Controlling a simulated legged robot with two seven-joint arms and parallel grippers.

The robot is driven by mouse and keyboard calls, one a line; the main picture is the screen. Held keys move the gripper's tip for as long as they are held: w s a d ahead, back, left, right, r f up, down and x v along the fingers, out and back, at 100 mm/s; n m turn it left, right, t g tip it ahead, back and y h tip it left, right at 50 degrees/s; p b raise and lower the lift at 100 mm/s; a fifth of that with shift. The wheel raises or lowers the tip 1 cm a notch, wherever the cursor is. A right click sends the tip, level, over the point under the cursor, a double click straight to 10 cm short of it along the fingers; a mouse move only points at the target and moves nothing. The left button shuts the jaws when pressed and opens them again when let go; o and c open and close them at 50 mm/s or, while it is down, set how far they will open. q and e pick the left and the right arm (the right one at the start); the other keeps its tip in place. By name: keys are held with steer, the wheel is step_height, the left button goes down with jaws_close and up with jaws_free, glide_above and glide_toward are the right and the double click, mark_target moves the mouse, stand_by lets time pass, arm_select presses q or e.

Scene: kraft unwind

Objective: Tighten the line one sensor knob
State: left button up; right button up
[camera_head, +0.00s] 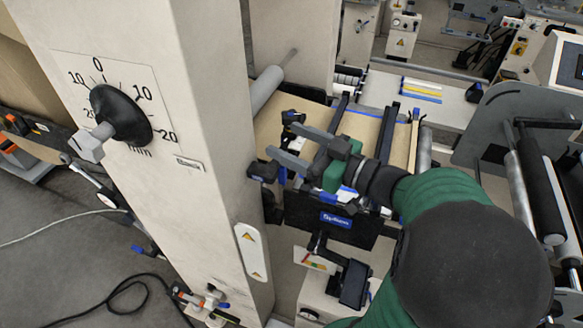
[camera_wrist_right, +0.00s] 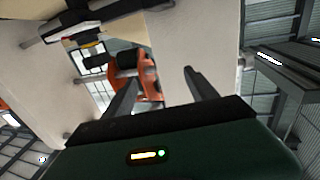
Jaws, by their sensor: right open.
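A large black dial knob (camera_head: 120,114) with a millimetre scale sits on the cream column at the left. Small black fittings with blue parts, one above (camera_head: 293,117) and one below (camera_head: 262,171), lie close to my right gripper's fingers; I cannot tell which part is the line one sensor knob. My right gripper (camera_head: 282,141) is open, its two grey fingers pointing left over the web unit, with nothing visibly held. In the right wrist view, its fingers (camera_wrist_right: 160,70) are apart, with an orange machine part (camera_wrist_right: 148,76) seen beyond them. My left gripper is not in view.
The cream column (camera_head: 200,110) stands just left of the right gripper. A black panel with a blue label (camera_head: 336,220) lies below it. Rollers (camera_head: 540,190) and a grey side plate are at the right. A black cable (camera_head: 125,288) lies on the floor.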

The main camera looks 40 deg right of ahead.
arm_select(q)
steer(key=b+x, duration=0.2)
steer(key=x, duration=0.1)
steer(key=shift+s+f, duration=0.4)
arm_select(e)
steer(key=shift+s+a+r, duration=0.15)
steer(key=shift+s+a, duration=0.45)
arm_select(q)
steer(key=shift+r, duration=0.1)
arm_select(e)
steer(key=shift+d, duration=0.1)
